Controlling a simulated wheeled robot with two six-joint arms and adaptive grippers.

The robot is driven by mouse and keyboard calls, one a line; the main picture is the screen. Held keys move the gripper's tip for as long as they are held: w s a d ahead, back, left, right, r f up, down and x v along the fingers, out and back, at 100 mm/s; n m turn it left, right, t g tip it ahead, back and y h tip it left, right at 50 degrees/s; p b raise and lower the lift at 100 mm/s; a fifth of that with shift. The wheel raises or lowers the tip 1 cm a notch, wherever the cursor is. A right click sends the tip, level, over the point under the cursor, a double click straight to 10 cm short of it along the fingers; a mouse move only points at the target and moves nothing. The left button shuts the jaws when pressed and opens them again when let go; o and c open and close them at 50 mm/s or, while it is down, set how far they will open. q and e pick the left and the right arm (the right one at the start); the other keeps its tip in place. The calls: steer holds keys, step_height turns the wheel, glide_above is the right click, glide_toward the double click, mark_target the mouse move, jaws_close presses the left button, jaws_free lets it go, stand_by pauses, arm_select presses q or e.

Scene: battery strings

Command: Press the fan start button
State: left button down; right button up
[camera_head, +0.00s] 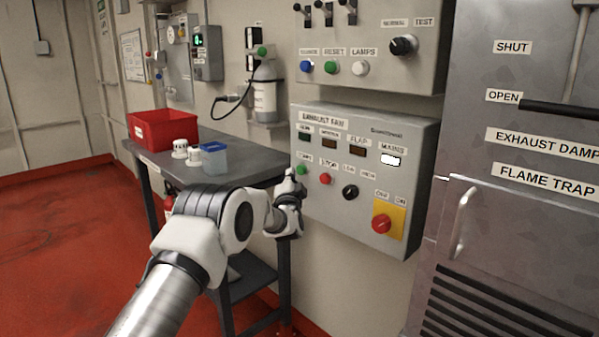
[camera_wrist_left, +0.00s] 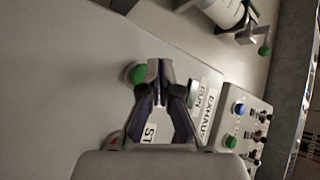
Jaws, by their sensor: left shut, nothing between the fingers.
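The exhaust fan panel (camera_head: 385,220) is a grey box on the wall. Its green start button (camera_head: 301,170) is at the left of the lower row, beside the red stop button (camera_head: 326,179). My left gripper (camera_head: 296,180) is shut and empty, with its tips right by the green button. In the left wrist view the shut fingertips (camera_wrist_left: 160,66) lie beside the green button (camera_wrist_left: 137,75) and partly overlap its edge. I cannot tell whether they touch it. The red button is mostly hidden behind the gripper there. My right gripper is not in view.
A black knob (camera_head: 350,192) and a red rotary switch on a yellow plate (camera_head: 396,222) are on the same panel. Another panel (camera_head: 365,75) is above. A table (camera_head: 245,172) with a red bin (camera_head: 163,129) stands left. A damper cabinet (camera_head: 500,215) is right.

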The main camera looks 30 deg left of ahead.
arm_select(q)
steer(key=shift+w+d, duration=0.15)
steer(key=shift+w, duration=0.25)
steer(key=shift+w+d+r, duration=0.1)
steer(key=shift+w+d, duration=0.15)
steer(key=shift+w, duration=0.4)
stand_by(0.9)
steer(key=shift+s+a+p, duration=0.2)
steer(key=shift+s+p, duration=0.1)
steer(key=shift+s, duration=0.25)
steer(key=shift+s+a+p, duration=0.15)
steer(key=shift+s+p, duration=0.15)
steer(key=shift+s, duration=0.2)
